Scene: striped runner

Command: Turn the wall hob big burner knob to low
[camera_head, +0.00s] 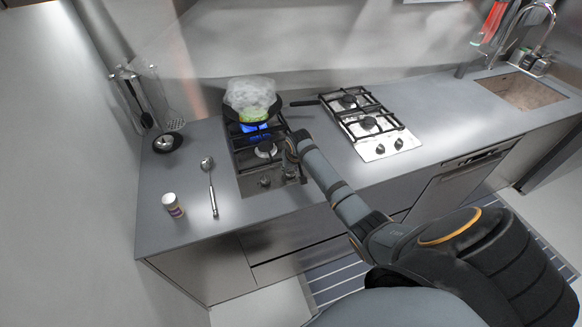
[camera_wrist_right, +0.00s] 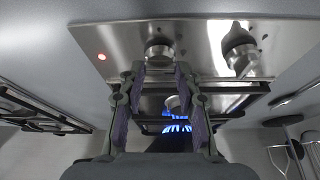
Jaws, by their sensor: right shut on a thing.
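The wall hob (camera_head: 240,172) is the left hob, set in the grey counter near the left wall. A blue flame (camera_head: 254,127) burns under the pan at its back. Its front edge has two knobs. The left knob (camera_head: 265,181) is free; the right one is largely hidden by my right gripper (camera_head: 290,160). In the wrist view, my right gripper (camera_wrist_right: 160,72) is shut on that knob (camera_wrist_right: 160,50), which sits between its fingertips. The free knob (camera_wrist_right: 240,52) shows to its right there. I cannot tell which knob serves the big burner. My left gripper is out of view.
A pan (camera_head: 252,100) with pale, cloudy stuff above green food stands on the back burner. A ladle (camera_head: 210,185) and a small jar (camera_head: 173,205) lie left of the hob. A second hob (camera_head: 372,125) is to the right. A red light (camera_wrist_right: 101,56) glows on the panel.

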